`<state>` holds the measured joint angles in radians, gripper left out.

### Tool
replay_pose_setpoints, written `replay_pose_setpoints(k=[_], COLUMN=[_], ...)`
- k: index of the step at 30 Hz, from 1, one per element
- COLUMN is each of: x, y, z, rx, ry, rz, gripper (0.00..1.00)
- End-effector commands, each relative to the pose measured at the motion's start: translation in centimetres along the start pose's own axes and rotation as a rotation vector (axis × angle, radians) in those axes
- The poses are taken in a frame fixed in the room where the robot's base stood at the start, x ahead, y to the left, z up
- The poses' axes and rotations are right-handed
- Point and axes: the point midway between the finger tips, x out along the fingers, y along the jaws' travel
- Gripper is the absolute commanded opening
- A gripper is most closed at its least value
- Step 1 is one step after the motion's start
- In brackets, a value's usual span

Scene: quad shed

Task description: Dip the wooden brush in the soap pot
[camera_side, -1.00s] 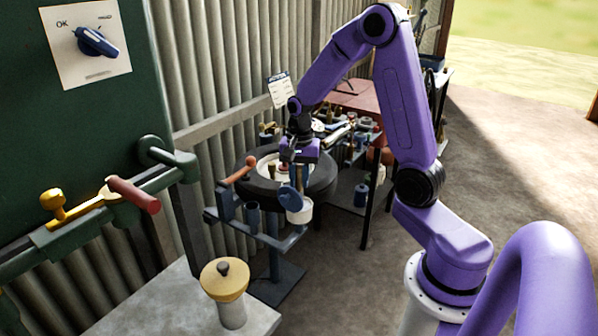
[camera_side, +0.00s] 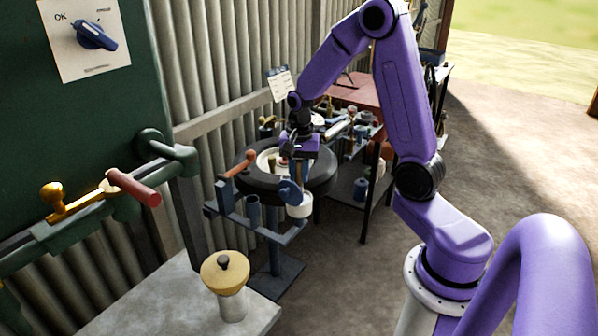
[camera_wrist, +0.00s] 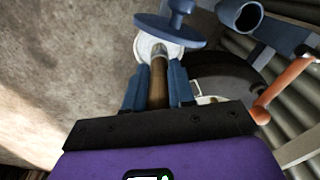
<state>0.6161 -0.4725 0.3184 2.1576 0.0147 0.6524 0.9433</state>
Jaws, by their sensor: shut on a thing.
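The wooden brush (camera_wrist: 158,86) has a brown handle and a metal collar. My gripper (camera_wrist: 157,82) is shut on its handle between two blue fingers. The white soap pot (camera_wrist: 144,50) lies straight beyond the brush end in the wrist view. The brush end overlaps its opening there, but I cannot tell how deep it is. A round blue lid (camera_wrist: 170,30) with a knob is beside the pot and covers part of it. In the side view my gripper (camera_side: 298,168) is just above the pot (camera_side: 299,208) and the lid (camera_side: 291,191); the brush is mostly hidden.
The pot is on a blue metal stand (camera_side: 270,236) with an empty cup holder (camera_side: 253,212) and an orange handle (camera_side: 240,164). A cluttered bench is further back. A yellow-topped jar (camera_side: 225,272) stands on the near table.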

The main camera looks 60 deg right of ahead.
Motion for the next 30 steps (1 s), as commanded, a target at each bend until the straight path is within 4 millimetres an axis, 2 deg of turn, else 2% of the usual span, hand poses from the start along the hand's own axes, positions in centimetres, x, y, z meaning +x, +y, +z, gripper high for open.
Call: replay_pose_setpoints(k=[30], x=[0.82], y=[0.01], z=[0.0], rx=[0.0], ry=[0.0], rz=[0.0], gripper=[0.0])
